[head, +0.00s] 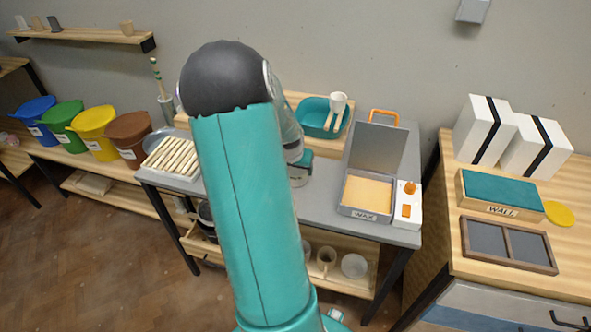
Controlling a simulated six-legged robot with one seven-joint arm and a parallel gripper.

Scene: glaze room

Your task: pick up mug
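My teal arm fills the middle of the head view. My gripper does not show; it is likely hidden behind the arm, so I cannot see its fingers or whether they hold anything.
A white bowl (354,266) sits right of the mug. Above are the grey tabletop (318,205), an open wax box (367,196), a teal basin (313,118) and a slatted rack (172,158). Colored buckets (95,132) stand left; a wooden cabinet (450,240) stands right.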

